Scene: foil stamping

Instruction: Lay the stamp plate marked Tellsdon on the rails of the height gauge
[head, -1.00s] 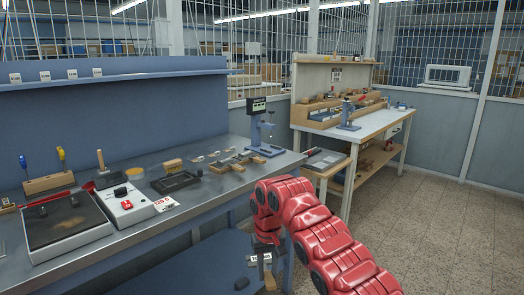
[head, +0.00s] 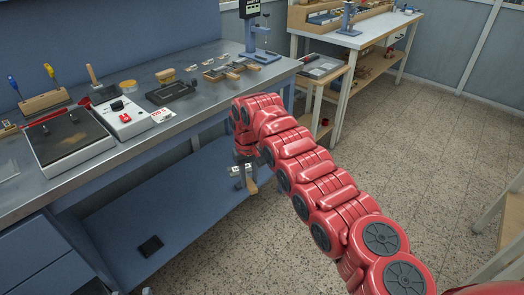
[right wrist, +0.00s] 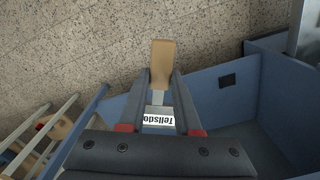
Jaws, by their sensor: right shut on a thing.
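My right gripper (head: 243,172) hangs low in front of the bench, above the blue lower shelf in the picture. In the right wrist view, its fingers (right wrist: 162,82) are shut on the stamp plate. The plate's white label (right wrist: 158,119) reads "Tellsdo", with the rest hidden, and a tan handle-like part (right wrist: 162,58) sticks out beyond the fingertips. The height gauge (head: 262,56) is a blue stand with a dark display at the bench's far right end. Its rails are too small to make out clearly. The gripper is well apart from it. My left gripper is not in view.
The bench (head: 205,95) holds a hot plate unit (head: 65,140), a white control box (head: 121,118), a black frame (head: 171,92) and several small plates. A side table (head: 322,68) stands beyond its right end. Floor (head: 430,150) at right is open.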

